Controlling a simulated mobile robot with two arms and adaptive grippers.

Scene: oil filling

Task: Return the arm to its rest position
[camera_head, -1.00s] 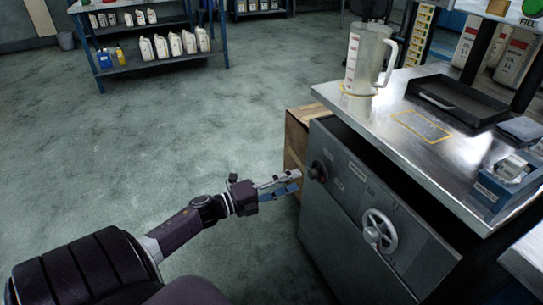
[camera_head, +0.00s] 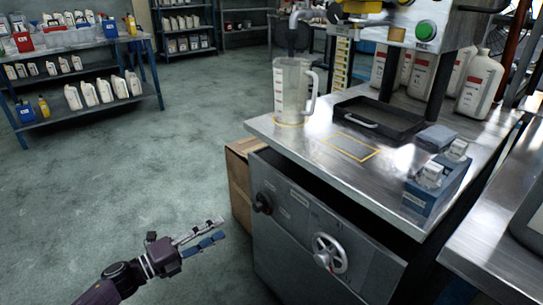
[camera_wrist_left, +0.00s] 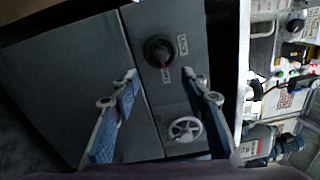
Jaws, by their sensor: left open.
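My left gripper (camera_head: 222,230) is open and empty. In the head view it is low in the picture, in the air to the left of the grey cabinet (camera_head: 300,245). Its fingers point toward the cabinet and do not touch it. In the left wrist view the two blue-padded fingers (camera_wrist_left: 158,75) are spread apart. Between and beyond them show the black knob (camera_wrist_left: 158,50) and the handwheel (camera_wrist_left: 184,129) on the cabinet front. The same knob (camera_head: 262,203) and handwheel (camera_head: 329,253) show in the head view. My right gripper is not in view.
A clear jug (camera_head: 291,92), a black tray (camera_head: 378,120) and a blue box (camera_head: 436,190) stand on the steel worktop (camera_head: 330,170). A cardboard box (camera_head: 240,190) stands beside the cabinet. Shelves with bottles (camera_head: 90,95) are at the back left. The floor (camera_head: 130,180) is clear.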

